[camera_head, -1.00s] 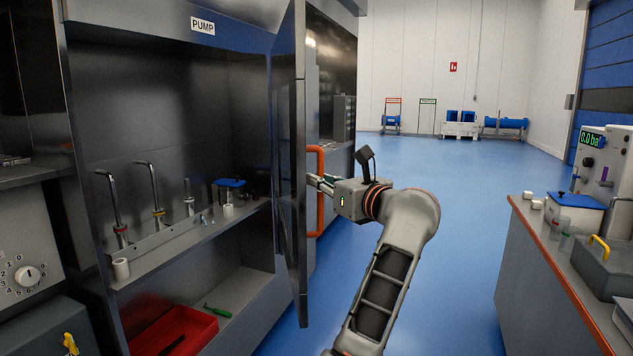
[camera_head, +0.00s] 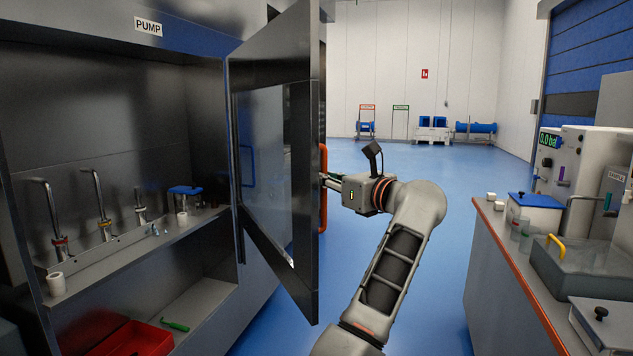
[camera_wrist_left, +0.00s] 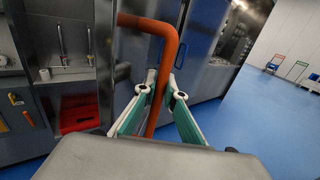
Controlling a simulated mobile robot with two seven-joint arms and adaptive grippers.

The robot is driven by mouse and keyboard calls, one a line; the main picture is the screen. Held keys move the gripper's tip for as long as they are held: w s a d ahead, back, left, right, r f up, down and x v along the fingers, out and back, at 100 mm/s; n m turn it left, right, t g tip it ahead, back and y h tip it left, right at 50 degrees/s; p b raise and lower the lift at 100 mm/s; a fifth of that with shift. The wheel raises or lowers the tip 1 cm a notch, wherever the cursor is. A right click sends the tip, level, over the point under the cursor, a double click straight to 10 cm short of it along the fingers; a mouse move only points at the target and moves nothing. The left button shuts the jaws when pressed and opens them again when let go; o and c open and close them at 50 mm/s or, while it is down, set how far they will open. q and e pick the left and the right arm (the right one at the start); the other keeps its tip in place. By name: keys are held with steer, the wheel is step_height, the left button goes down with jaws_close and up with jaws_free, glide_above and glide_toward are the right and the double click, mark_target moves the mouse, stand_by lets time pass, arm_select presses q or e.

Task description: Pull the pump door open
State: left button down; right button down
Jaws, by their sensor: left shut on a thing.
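The pump door (camera_head: 300,120) stands open at the right side of the cabinet marked PUMP (camera_head: 148,27), with its windowed inner face towards me. Its orange bar handle (camera_head: 323,217) is on the far side, partly hidden by the door's edge. My left gripper (camera_head: 326,179) is at this handle, its fingertips partly hidden. In the left wrist view the fingers (camera_wrist_left: 162,91) lie on both sides of the orange handle (camera_wrist_left: 168,48), shut on it. My right gripper is in no view.
Inside the cabinet are bent metal pipes (camera_head: 97,200), a blue-lidded tub (camera_head: 185,198) and a red tray (camera_head: 133,340). A bench (camera_head: 510,265) with equipment stands at the right. Blue floor (camera_head: 400,160) is clear between bench and door.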

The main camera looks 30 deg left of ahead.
arm_select(q)
steer(key=shift+w+d+f, duration=0.1)
steer(key=shift+w+d, duration=0.15)
steer(key=shift+w, duration=0.15)
steer(key=c, duration=2.4)
jaws_free()
